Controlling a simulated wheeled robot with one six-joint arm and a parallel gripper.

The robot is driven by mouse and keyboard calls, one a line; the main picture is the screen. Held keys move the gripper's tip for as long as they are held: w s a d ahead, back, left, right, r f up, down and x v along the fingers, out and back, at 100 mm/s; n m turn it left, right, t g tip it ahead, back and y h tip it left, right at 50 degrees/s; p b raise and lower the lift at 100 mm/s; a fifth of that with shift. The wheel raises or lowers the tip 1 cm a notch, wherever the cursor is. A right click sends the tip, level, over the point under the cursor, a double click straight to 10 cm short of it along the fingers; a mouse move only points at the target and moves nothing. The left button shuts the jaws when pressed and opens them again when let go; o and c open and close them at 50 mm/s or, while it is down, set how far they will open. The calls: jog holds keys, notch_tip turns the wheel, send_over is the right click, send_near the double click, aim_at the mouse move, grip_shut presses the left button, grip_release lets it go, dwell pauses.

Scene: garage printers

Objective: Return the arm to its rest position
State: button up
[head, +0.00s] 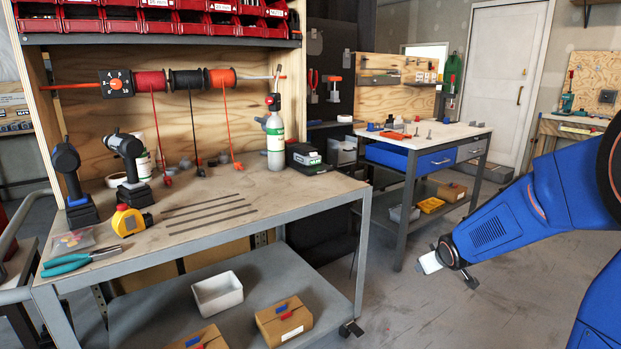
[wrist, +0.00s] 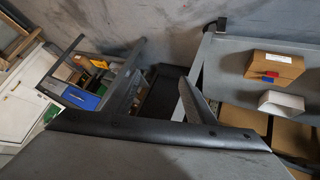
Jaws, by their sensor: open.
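My blue arm (head: 520,215) reaches in from the right side of the head view, over the open floor. Its end, with a small pale part (head: 430,263), is low and in front of the far workbench; the fingers are hard to make out there. In the wrist view my gripper (wrist: 163,65) shows two dark fingers spread apart with nothing between them. It touches nothing that I can see. The wrist view is turned, with the floor at the top.
The near workbench (head: 300,192) stands left, with a gas bottle (head: 274,140), drills and pliers on top. Its lower shelf holds a white bin (head: 217,293) and a cardboard box (head: 285,320). The far workbench (head: 445,133) stands behind my arm. Floor (head: 420,315) between is clear.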

jog(key=s+a+r+m+g, duration=0.1)
jog(key=s+a+r, duration=0.1)
jog(key=s, duration=1.1)
jog(key=s+a+r+m+g, duration=0.1)
jog(key=s+a+r, duration=0.2)
jog(key=s, duration=0.9)
jog(key=s+a+r+m+g+y, duration=0.1)
jog(key=s+a+r+g, duration=0.1)
jog(key=s, duration=1.1)
jog(key=shift+s+a+r+m, duration=0.3)
jog(key=shift+a+r+m, duration=0.1)
jog(key=shift+r, duration=0.25)
